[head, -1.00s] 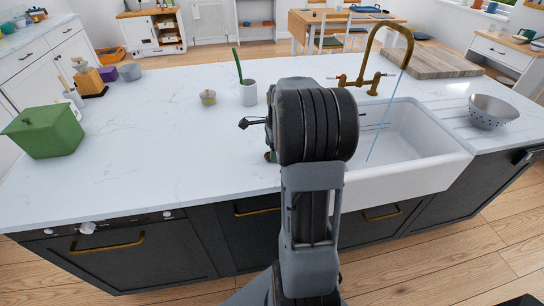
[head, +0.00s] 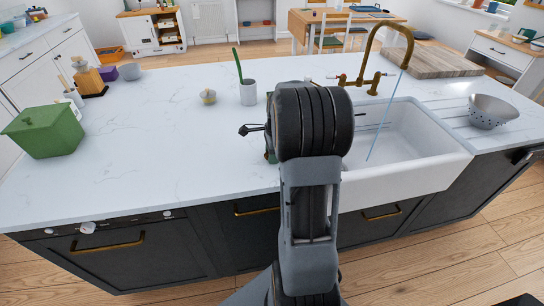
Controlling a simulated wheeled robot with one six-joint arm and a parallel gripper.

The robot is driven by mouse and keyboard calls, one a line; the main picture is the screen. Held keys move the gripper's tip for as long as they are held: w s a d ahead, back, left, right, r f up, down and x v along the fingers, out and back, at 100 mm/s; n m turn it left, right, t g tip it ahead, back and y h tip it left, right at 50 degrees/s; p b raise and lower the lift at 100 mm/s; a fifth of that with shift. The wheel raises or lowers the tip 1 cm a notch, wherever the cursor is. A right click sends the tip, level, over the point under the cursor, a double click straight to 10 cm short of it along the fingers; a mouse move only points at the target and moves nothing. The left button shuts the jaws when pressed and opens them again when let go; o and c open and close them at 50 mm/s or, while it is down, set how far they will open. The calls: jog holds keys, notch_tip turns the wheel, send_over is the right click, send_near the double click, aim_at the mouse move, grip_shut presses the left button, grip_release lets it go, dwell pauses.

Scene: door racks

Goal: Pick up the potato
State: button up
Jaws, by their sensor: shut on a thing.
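I cannot make out a potato in the head view. A dark narrow part of my gripper (head: 251,130) sticks out left of my thick arm link, above the white countertop, left of the sink. The rest of my gripper is hidden behind the arm. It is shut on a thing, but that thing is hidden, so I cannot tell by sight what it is.
The white countertop (head: 150,150) is mostly clear. A white sink (head: 400,185), brass tap (head: 372,60) and colander (head: 490,112) are at the right.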

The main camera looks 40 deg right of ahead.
jog(key=shift+c, duration=0.6)
jog(key=shift+r, duration=0.1)
